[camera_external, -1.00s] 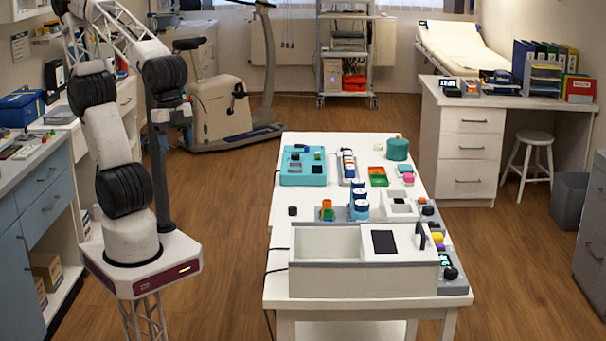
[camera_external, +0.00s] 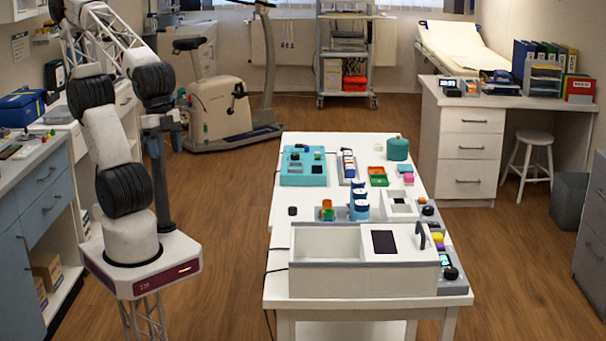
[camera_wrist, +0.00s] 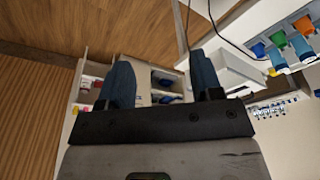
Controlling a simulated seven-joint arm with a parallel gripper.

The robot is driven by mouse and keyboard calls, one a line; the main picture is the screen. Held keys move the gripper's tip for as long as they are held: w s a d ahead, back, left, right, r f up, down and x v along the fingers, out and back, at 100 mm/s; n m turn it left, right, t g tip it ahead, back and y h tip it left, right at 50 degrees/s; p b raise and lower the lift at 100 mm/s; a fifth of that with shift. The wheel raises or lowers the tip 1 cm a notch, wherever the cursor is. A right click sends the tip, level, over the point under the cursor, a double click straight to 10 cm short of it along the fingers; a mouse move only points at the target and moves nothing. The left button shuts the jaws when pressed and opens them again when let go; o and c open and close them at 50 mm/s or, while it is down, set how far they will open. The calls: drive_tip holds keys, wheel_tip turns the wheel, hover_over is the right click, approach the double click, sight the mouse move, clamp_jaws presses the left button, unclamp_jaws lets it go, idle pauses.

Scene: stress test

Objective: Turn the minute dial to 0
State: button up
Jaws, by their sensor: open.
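I cannot tell for sure which knob is the minute dial. A black round knob (camera_external: 451,273) sits on a grey unit with a small lit green display (camera_external: 445,260) at the table's front right. Another black knob (camera_external: 428,210) sits on a grey unit further back. Any numbers are too small to read. My gripper shows in the wrist view (camera_wrist: 163,82) with its two blue fingers apart and nothing between them. In the external view my arm's end is left of the table, well away from these knobs.
The white table (camera_external: 283,235) holds a white open bin (camera_external: 328,243), a teal box (camera_external: 302,168), blue-and-white bottles (camera_external: 359,205) and small coloured trays. A counter (camera_external: 30,165) stands at the left. Floor between my base and the table is clear.

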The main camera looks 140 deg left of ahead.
drive_tip(key=w+a+r+m, duration=0.2)
drive_tip(key=w+r+m, duration=0.15)
drive_tip(key=w, duration=0.55)
drive_tip(key=w+a+r+m, duration=0.2)
drive_tip(key=w+r+m, duration=0.15)
drive_tip(key=w, duration=0.65)
drive_tip(key=m+g, duration=0.3)
drive_tip(key=m, duration=1.8)
hover_over(452, 270)
drive_tip(key=f, duration=1.9)
drive_tip(key=shift+d+f, duration=0.2)
drive_tip(key=shift+d, duration=0.05)
drive_tip(key=shift+w+a+f, duration=0.1)
drive_tip(key=shift+a+f, duration=0.05)
drive_tip(key=shift+f, duration=0.15)
drive_tip(key=shift+a+f, duration=0.15)
drive_tip(key=shift+f, duration=3.65)
drive_tip(key=c, duration=0.9)
